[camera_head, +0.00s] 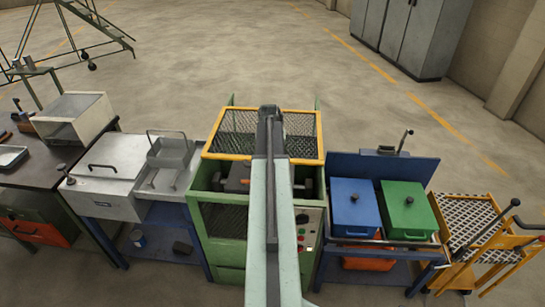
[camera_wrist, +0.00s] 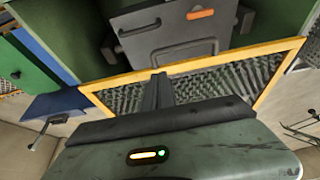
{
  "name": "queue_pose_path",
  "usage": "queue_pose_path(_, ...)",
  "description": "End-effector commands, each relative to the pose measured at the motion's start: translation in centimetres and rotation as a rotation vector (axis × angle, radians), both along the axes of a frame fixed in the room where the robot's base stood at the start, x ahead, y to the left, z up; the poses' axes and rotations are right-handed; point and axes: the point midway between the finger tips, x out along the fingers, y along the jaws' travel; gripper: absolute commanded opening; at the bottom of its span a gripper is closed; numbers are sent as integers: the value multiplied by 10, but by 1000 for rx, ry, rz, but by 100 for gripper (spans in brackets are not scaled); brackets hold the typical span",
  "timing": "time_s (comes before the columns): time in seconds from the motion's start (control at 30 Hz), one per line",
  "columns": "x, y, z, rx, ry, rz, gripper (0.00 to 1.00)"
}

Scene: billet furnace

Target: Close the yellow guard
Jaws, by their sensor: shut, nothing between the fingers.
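The yellow guard (camera_head: 302,126) is a yellow frame with dark mesh, raised at the back of the green machine (camera_head: 222,220). The machine's inside is uncovered in front of it. In the wrist view the guard's yellow frame (camera_wrist: 275,47) runs across the middle, with mesh inside it. My gripper (camera_wrist: 160,82) is shut and empty, its dark fingers overlapping the mesh. I cannot tell whether they touch it. In the head view my arm reaches over the machine, its end at the guard's far edge, hiding the guard's middle and the fingertips.
A control panel (camera_head: 311,232) with buttons is on the machine's front right. A white lidded box (camera_head: 108,172) stands left; blue (camera_head: 355,206) and green (camera_head: 408,209) bins stand right. A yellow cart (camera_head: 474,224) is far right. Open floor lies behind the machine.

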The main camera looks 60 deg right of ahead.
Motion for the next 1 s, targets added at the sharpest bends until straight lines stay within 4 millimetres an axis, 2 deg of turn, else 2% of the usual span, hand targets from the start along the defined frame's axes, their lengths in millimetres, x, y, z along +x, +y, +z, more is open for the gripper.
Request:
queue_pose_path(0.17, 3, -5, -21, 0, 0, 1, 0)
queue_pose_path(0.53, 13, -27, -88, 0, 0, 1, 0)
queue_pose_path(0.67, 15, -31, -95, 0, 0, 1, 0)
queue_pose_path(1.0, 15, -32, -93, 0, 1, 2, 0)
